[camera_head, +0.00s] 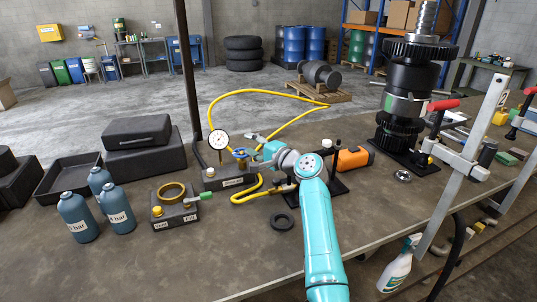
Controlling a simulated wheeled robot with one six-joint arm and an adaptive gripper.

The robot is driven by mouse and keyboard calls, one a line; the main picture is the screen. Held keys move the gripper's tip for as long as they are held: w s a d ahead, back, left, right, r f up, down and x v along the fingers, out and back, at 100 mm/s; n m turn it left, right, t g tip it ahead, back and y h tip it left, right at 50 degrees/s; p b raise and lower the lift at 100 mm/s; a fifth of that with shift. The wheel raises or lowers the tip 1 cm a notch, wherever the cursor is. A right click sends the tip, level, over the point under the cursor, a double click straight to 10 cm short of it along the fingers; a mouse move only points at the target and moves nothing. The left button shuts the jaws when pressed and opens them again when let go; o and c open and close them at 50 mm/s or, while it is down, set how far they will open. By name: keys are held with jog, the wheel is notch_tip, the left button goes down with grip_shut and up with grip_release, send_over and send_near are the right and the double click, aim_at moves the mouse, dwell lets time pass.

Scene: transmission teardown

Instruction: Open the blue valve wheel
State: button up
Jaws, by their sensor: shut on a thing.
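The blue valve wheel (240,153) sits on a small dark block (231,182) near the middle of the workbench. Only part of the wheel shows. My gripper (256,158) reaches it from the right and is shut on it. My turquoise arm comes up from the bottom of the view. The gripper and wrist hide the wheel's right side and the fingertips' exact contact.
A white-faced gauge (219,140) stands just left of the wheel. A yellow hose (232,95) loops behind it. An orange-and-black device (353,158) and a black ring (282,224) lie nearby. Blue bottles (77,217) stand at the left. The front bench is mostly clear.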

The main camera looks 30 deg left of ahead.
jog(key=v, duration=0.6)
jog(key=shift+w+d+f, duration=0.25)
jog(key=shift+d+f, duration=0.15)
jog(key=shift+f, duration=0.1)
dwell(0.5)
